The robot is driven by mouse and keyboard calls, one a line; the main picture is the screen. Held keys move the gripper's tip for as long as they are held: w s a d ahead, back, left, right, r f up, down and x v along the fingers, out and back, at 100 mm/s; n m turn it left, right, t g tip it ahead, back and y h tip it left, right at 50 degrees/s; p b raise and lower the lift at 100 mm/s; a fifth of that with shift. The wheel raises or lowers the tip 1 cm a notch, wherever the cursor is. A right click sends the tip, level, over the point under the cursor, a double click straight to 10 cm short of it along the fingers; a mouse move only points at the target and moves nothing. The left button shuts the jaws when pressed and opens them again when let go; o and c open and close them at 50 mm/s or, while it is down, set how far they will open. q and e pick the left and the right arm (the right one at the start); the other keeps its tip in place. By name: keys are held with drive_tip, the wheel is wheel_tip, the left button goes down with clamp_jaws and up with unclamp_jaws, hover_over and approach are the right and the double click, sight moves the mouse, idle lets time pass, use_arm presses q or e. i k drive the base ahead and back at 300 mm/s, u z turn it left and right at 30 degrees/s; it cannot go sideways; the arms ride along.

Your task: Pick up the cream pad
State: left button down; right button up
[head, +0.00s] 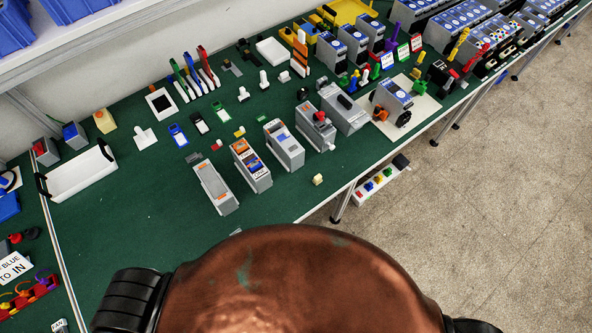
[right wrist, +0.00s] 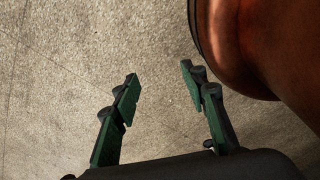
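A small cream block (head: 318,180) lies alone near the front edge of the green table (head: 150,235), in front of the row of grey units. A larger flat cream board (head: 422,113) lies farther right, under a grey and blue unit with a dark wheel. I cannot tell for certain which of these is the cream pad. My right gripper (right wrist: 158,88) shows only in the right wrist view. Its two green-padded fingers are apart with nothing between them, over bare floor. My left gripper is in neither view.
Several grey units (head: 285,145) stand in a row behind the small cream block. A white tray with black handles (head: 80,175) sits at the left. A box of coloured parts (head: 378,183) is beyond the table's front edge.

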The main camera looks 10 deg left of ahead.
sight(317, 180)
drive_tip(key=u, duration=3.25)
drive_tip(key=k, duration=0.8)
drive_tip(key=z, duration=1.3)
